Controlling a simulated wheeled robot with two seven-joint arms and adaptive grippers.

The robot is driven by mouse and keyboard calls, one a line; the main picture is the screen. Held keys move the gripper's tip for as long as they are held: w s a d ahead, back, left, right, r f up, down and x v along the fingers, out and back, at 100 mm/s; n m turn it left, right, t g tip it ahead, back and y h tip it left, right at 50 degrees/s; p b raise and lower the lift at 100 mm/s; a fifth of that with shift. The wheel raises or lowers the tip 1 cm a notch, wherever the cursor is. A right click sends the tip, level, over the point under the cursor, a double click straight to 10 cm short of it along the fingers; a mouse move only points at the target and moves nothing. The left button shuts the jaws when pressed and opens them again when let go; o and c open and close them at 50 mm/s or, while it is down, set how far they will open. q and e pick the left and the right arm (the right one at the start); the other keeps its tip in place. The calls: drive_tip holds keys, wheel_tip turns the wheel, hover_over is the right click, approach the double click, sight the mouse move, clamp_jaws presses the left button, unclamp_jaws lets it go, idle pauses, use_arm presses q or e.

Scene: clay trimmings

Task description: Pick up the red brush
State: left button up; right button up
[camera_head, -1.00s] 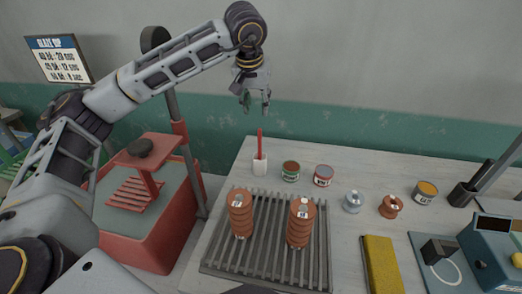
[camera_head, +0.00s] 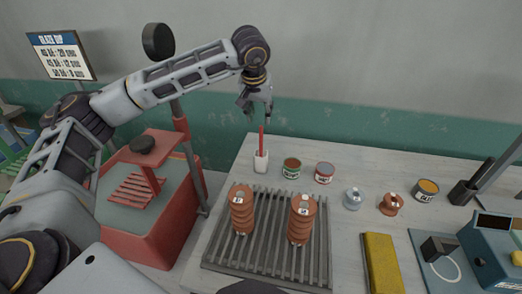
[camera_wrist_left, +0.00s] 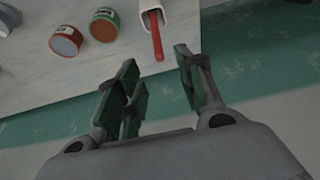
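The red brush (camera_head: 262,140) stands upright in a white holder (camera_head: 261,162) at the back left of the table. Only its red handle shows; its lower end is hidden in the holder. My left gripper (camera_head: 256,108) points down just above the top of the handle. In the left wrist view the left gripper (camera_wrist_left: 160,78) is open with green-padded fingers apart. There the brush (camera_wrist_left: 156,38) points toward the gap between the fingers, and nothing is held. My right gripper is not in view.
A green-labelled can (camera_head: 291,168) and a red-labelled can (camera_head: 324,172) stand right of the holder. A slatted rack (camera_head: 268,262) with two ribbed brown pieces (camera_head: 301,220) lies in front. The wall rises behind the table.

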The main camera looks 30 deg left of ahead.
sight(261, 126)
use_arm(q)
drive_tip(key=shift+x, duration=1.4)
drive_tip(key=shift+s+p+x, duration=0.2)
drive_tip(key=shift+p+x, duration=0.2)
drive_tip(key=shift+x, duration=2.25)
clamp_jaws()
